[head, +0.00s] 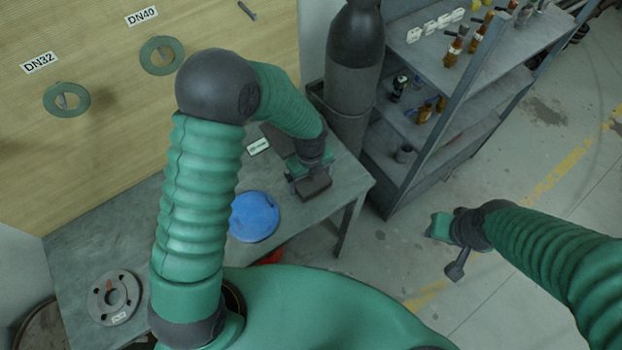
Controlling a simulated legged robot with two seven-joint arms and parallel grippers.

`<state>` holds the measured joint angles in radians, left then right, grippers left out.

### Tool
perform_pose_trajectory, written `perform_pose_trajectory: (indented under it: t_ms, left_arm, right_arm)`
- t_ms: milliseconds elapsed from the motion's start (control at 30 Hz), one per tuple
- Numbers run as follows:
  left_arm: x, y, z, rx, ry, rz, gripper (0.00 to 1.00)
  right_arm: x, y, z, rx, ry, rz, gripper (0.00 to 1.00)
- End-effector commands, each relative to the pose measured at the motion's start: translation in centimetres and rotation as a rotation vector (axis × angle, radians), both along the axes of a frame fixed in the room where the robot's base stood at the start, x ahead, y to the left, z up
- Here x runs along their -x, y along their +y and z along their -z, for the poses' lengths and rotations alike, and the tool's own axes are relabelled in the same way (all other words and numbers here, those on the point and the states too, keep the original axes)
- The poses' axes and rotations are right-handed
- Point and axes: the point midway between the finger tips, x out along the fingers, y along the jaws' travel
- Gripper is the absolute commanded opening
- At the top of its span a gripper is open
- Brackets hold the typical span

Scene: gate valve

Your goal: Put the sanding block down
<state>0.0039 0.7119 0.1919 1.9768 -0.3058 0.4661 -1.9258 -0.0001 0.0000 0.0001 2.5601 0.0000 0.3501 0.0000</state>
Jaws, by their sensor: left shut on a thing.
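The sanding block (315,188) is a small dark brown block near the right end of the grey workbench. My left gripper (308,177) reaches down over the bench and is shut on it. The block is at or just above the bench top; I cannot tell whether it touches. My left arm hides part of the bench behind it. My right gripper (445,245) hangs over the floor to the right of the bench, with its fingers apart and nothing visible between them.
A blue disc (254,216) and a small white label (257,146) lie near the block. A flanged ring (114,297) lies at the bench's left. A dark cylinder (355,60) and a loaded shelf rack (440,105) stand behind. Green gaskets (66,99) hang on the board.

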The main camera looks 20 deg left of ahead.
Motion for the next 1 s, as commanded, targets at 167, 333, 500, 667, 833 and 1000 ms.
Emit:
perform_pose_trajectory:
  t_ms: [167,333,500,667,833,1000]
  left_arm:
    - [1.0,0.0,1.3,0.005,0.024,-0.001,1.00]
    - [1.0,0.0,1.4,0.006,0.024,-0.002,1.00]
    - [1.0,-0.1,0.1,0.005,0.024,-0.004,1.00]
    - [0.8,-0.1,-3.5,0.005,0.017,-0.004,1.00]
    - [0.9,-0.3,-8.5,0.004,0.012,-0.003,1.00]
    - [0.8,-0.3,-11.6,0.003,0.013,-0.002,1.00]
  right_arm:
    - [0.0,0.0,0.4,0.000,0.000,0.000,0.36]
    - [0.0,0.0,0.5,0.000,0.000,0.000,0.36]
    - [0.0,0.0,-0.1,0.000,0.000,0.000,0.36]
    - [0.0,0.0,0.2,0.000,0.000,0.000,0.36]
    - [0.0,0.0,0.1,0.000,0.000,0.000,0.36]
    - [0.0,0.0,0.1,0.000,0.000,0.000,0.36]
